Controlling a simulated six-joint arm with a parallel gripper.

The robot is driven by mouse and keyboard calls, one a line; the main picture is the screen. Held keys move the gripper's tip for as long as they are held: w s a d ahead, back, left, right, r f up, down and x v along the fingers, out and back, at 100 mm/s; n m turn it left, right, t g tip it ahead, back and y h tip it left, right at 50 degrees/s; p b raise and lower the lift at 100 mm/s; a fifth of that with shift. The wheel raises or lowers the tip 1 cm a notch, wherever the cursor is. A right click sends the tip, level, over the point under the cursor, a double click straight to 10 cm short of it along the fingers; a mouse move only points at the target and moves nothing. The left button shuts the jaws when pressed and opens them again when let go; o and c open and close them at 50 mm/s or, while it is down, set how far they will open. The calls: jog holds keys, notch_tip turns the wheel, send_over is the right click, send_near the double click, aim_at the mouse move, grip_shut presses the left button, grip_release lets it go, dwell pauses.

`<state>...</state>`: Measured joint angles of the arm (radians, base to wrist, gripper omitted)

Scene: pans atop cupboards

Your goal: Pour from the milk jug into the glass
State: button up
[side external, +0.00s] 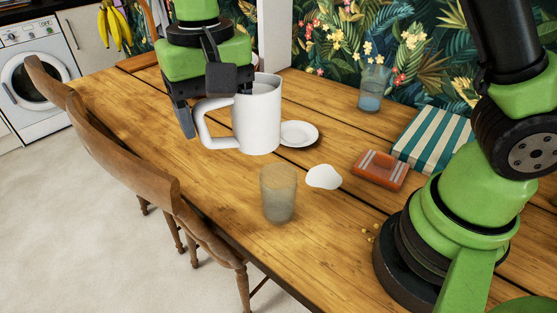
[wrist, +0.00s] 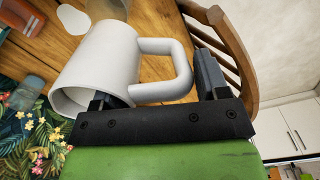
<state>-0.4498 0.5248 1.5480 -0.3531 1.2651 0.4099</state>
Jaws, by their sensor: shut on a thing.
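The white milk jug (side external: 257,117) is held above the table and looks upright in the side view, its handle to the left. My gripper (side external: 208,112) is shut on it at the handle side. In the wrist view the jug (wrist: 97,65) shows between the fingers of my gripper (wrist: 160,90); one finger is at its rim, the other beyond the handle. The clear glass (side external: 278,195) stands upright on the table, lower and nearer the side camera than the jug, apart from it. Its lower part looks cloudy; what is inside the jug is hidden.
A flat white patch (side external: 323,177) lies on the table right of the glass. A white saucer (side external: 299,133) is behind. Wooden chairs (side external: 130,170) line the left edge.

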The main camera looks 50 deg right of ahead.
aim_at(234, 119)
jog(key=s+a+f+m, duration=0.1)
jog(key=s+f+m, duration=0.2)
jog(key=f+m, duration=0.2)
jog(key=shift+s+a+m+g+y, duration=0.3)
jog(key=shift+s+a+m+y, duration=0.1)
jog(key=shift+m, duration=0.8)
jog(key=d+g+y, duration=0.1)
jog(key=w+d+g+y, duration=0.2)
jog(key=y, duration=0.1)
jog(key=shift+w+r, duration=0.1)
jog(key=shift+r, duration=0.2)
dwell(0.7)
jog(key=shift+y, duration=0.3)
